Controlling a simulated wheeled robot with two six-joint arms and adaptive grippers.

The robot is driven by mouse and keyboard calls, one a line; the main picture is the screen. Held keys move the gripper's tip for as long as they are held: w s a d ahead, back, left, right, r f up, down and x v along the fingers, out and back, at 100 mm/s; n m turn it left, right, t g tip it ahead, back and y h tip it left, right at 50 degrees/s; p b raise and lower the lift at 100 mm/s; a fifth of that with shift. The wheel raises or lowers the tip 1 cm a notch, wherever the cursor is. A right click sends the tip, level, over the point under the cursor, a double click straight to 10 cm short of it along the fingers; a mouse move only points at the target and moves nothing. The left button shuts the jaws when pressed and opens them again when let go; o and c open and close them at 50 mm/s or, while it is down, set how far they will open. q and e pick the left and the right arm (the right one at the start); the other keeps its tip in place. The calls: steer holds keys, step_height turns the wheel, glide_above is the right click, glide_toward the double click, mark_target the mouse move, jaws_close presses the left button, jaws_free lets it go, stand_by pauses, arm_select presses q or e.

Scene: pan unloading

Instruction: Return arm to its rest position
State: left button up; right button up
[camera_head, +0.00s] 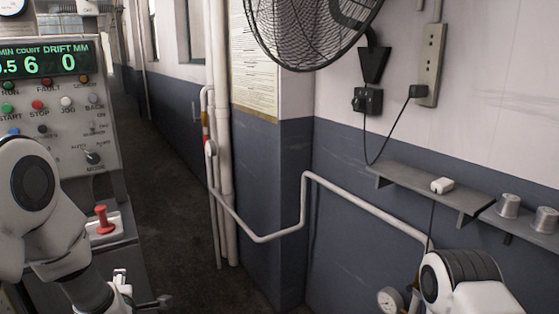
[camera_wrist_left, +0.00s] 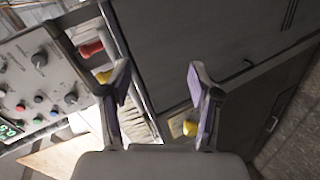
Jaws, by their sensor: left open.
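My left gripper (camera_wrist_left: 156,82) is open in the left wrist view, its two purple-lined fingers wide apart with nothing held between them. In the head view my left arm comes in at the left, and part of the left gripper (camera_head: 122,282) shows at the bottom edge, beside the control machine (camera_head: 105,150). My right arm (camera_head: 458,278) shows only as a white and dark joint at the bottom right; its gripper is out of view. No pan shows in either view.
The machine has a red knob (camera_head: 104,218); its panel (camera_wrist_left: 40,75) and a yellow knob (camera_wrist_left: 190,128) show in the wrist view. The floor aisle (camera_head: 165,190) is clear.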

arm_select(q)
steer(key=s+d+f+m+g+h+p, duration=0.1)
steer(key=s+d+f+m+g+h, duration=0.2)
steer(key=s+f, duration=0.75)
steer(key=s+d+f+m+g+h+p, duration=0.1)
steer(key=s+d+f+m+g+p, duration=0.2)
steer(key=s+f+m, duration=0.5)
steer(key=s+d+f+m+g+h, duration=0.1)
steer(key=s+d+f+m+g, duration=0.1)
steer(key=s, duration=0.6)
steer(key=s+d+f+m+g+h+b, duration=0.1)
steer(key=s+d+f+m+g+h, duration=0.1)
steer(key=s+m, duration=0.5)
steer(key=shift+s+d+f+m+g, duration=0.35)
steer(key=shift+d+f+g, duration=0.25)
steer(key=shift+f+g, duration=0.3)
steer(key=shift+f, duration=0.1)
